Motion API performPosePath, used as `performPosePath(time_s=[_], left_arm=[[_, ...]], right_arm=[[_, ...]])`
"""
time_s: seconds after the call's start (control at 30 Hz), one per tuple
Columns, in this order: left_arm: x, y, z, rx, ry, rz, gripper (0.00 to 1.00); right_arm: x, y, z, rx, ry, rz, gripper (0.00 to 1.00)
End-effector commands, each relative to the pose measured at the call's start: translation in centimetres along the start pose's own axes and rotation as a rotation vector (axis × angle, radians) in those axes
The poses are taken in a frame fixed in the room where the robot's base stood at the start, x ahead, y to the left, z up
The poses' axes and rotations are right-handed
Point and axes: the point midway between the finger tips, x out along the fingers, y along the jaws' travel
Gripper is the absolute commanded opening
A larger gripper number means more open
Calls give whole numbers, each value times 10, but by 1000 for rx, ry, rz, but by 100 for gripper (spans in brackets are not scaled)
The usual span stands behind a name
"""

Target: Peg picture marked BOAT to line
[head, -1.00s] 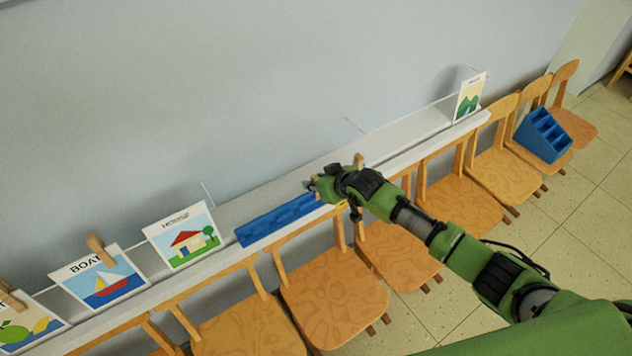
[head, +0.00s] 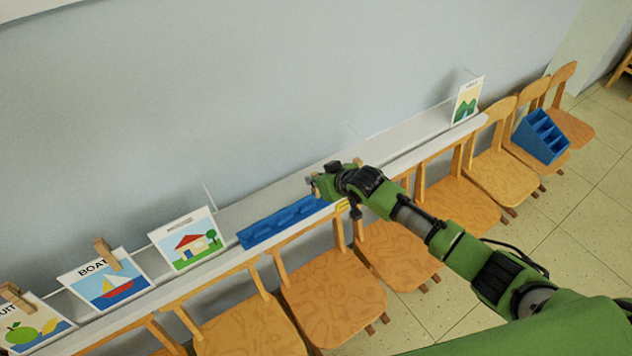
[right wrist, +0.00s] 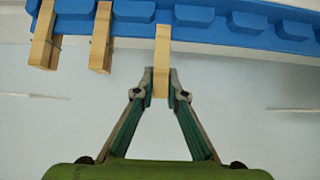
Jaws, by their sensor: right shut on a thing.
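The picture marked BOAT (head: 107,287), a white card with a red and yellow boat on blue water, leans on the pale ledge at the lower left. A wooden peg (head: 106,253) is at its top edge. My right gripper (head: 312,186) is at the right part of a blue peg rack (head: 283,222). In the right wrist view, my right gripper (right wrist: 160,84) is shut on the lower end of a wooden peg (right wrist: 162,50), which overlaps the blue rack (right wrist: 240,20). Only short pieces of the thin line (right wrist: 42,96) show. My left gripper is out of view.
The FRUIT picture (head: 35,325), with a peg, and a house picture (head: 186,240) flank the boat card. A mountain picture (head: 467,101) stands at the ledge's far right end. Wooden chairs (head: 333,283) line the ledge front. A blue bin (head: 541,137) sits on a chair.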

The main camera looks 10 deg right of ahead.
Motion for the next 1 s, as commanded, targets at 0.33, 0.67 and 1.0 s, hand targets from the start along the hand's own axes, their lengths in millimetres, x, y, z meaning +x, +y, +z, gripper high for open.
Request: performPosePath(time_s=[0.33,0.67,1.0], left_arm=[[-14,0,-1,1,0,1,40],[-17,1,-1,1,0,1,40],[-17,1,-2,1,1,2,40]], right_arm=[[-12,0,-14,1,2,0,0],[-22,0,-25,0,0,0,0],[-23,0,-24,0,0,0,0]])
